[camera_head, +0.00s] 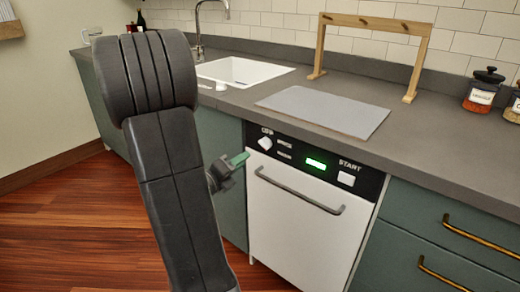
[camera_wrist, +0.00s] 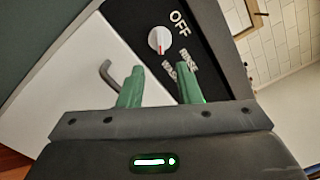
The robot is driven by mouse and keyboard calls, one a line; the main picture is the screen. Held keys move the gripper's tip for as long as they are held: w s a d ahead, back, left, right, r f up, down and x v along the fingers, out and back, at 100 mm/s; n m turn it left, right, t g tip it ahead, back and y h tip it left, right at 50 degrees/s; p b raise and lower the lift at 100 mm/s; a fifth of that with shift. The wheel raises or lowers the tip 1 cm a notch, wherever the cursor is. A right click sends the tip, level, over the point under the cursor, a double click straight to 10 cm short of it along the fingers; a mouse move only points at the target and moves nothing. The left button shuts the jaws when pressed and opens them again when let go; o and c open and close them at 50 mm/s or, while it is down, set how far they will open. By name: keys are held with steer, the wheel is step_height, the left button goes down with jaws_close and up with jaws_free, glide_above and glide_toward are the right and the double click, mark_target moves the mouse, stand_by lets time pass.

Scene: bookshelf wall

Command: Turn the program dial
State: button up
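The program dial (camera_head: 265,143) is a white knob at the left end of the dishwasher's black control panel, below the word OFF. In the wrist view the dial (camera_wrist: 160,40) has a red mark on its lower side and lies ahead of the fingers. My gripper (camera_head: 240,159) is in front of the panel, a little below and left of the dial. Its two green fingers, seen in the wrist view (camera_wrist: 160,86), are spread apart with nothing between them. They are not touching the dial.
The white dishwasher (camera_head: 290,225) is closed, with a grey bar handle (camera_head: 300,190) below the panel. A lit green display (camera_head: 316,163) and a START button (camera_head: 346,178) sit right of the dial. The counter (camera_head: 245,105) overhangs above. Drawers with brass handles (camera_head: 480,236) stand right.

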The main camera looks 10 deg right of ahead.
mark_target(263, 147)
steer(key=x, duration=0.9)
steer(key=shift+c, duration=0.2)
jaws_close()
